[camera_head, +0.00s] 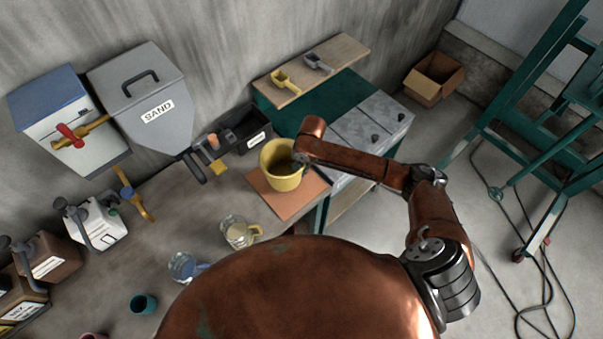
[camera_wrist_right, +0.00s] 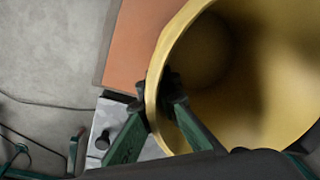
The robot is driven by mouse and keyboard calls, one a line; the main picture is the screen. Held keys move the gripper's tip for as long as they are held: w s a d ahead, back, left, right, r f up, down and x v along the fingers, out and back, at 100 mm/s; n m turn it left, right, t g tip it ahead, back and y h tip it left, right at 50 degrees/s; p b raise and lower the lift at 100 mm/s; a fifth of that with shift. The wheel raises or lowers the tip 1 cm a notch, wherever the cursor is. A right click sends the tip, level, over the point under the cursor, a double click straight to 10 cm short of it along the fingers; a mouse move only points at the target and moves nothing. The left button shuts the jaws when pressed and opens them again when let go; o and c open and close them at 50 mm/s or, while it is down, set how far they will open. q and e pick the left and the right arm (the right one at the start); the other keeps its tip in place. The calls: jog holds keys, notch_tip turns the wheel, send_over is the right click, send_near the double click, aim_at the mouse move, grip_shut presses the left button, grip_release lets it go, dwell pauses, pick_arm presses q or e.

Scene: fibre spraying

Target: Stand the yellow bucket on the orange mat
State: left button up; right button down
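The yellow bucket (camera_head: 278,178) is upright over the far part of the orange mat (camera_head: 290,205) on the table. I cannot tell whether its base touches the mat or is slightly above it. My right gripper (camera_head: 299,159) is at the right side of the bucket's rim. In the right wrist view, the fingers (camera_wrist_right: 157,88) pinch the wall of the bucket (camera_wrist_right: 265,95), one inside and one outside. The orange mat (camera_wrist_right: 145,40) shows beside the bucket there. My left gripper is not in view.
A glass jug (camera_head: 237,232) stands close to the mat's near left corner. A black bin (camera_head: 245,131) is behind the bucket. A grey sand hopper (camera_head: 150,105) is at the left. A shelf (camera_head: 320,68) holds a yellow scoop (camera_head: 285,80) and a grey scoop (camera_head: 317,62).

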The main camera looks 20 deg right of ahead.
notch_tip(320, 180, down, 3)
jog(key=shift+s+d+f, duration=0.1)
jog(key=shift+s+f, duration=0.05)
jog(key=shift+w+f, duration=0.2)
jog(key=shift+w, duration=0.05)
jog(key=shift+s+r, duration=0.15)
jog(key=shift+s, duration=0.2)
jog(key=c, duration=2.6)
grip_release()
jog(key=shift+c, duration=0.2)
jog(key=o, duration=0.5)
jog(key=shift+f, duration=0.2)
jog(key=shift+c, duration=0.2)
jog(key=shift+r, duration=0.1)
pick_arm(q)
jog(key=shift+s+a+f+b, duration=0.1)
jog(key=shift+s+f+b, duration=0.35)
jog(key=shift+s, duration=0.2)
pick_arm(e)
jog(key=r, duration=0.4)
jog(key=d+r, duration=0.1)
jog(key=r, duration=0.7)
jog(key=shift+s+d, duration=0.15)
jog(key=shift+s, duration=0.15)
